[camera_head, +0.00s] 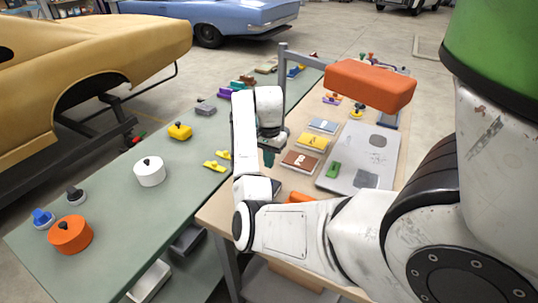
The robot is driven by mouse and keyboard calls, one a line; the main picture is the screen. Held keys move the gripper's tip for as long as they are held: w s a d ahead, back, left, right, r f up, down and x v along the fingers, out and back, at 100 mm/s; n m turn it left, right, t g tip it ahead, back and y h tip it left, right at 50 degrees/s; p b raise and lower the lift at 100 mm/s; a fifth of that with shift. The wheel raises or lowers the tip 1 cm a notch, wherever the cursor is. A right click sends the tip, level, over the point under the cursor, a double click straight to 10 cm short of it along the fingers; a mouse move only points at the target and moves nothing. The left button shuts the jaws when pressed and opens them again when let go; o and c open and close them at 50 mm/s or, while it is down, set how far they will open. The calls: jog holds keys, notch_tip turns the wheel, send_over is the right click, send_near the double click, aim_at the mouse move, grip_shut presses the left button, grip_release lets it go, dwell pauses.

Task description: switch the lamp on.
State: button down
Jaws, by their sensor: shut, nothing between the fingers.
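The lamp seems to be the orange block-shaped head (370,85) on a grey post and bar (283,75) above the wooden table (215,212). I see no glow from the part of the head that shows, and its underside is hidden. I cannot make out which part is its switch. My gripper (268,160) is shut and empty, pointing down near the table's left edge, left of the small flat boxes. It is below and left of the lamp head. My arm hides part of the table's front.
A grey panel (360,152) with a green piece (333,170) lies on the table, beside flat boxes (312,142). Cars stand behind.

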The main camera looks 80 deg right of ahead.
notch_tip(320, 180, down, 7)
jog(key=shift+r+p, duration=0.1)
jog(key=shift+p, duration=0.75)
jog(key=shift+d+f+b, duration=0.2)
jog(key=shift+f+b, duration=0.15)
jog(key=shift+b, duration=0.15)
jog(key=shift+a+r, duration=0.2)
jog(key=shift+a, duration=0.15)
jog(key=shift+d+f, duration=0.1)
jog(key=shift+d, duration=0.1)
jog(key=shift+w+a+r+p, duration=0.2)
jog(key=shift+a+p, duration=0.2)
jog(key=shift+p, duration=0.15)
jog(key=shift+w+a+r+p, duration=0.1)
jog(key=shift+a+r+p, duration=0.05)
jog(key=shift+a+p, duration=0.3)
jog(key=shift+r, duration=0.1)
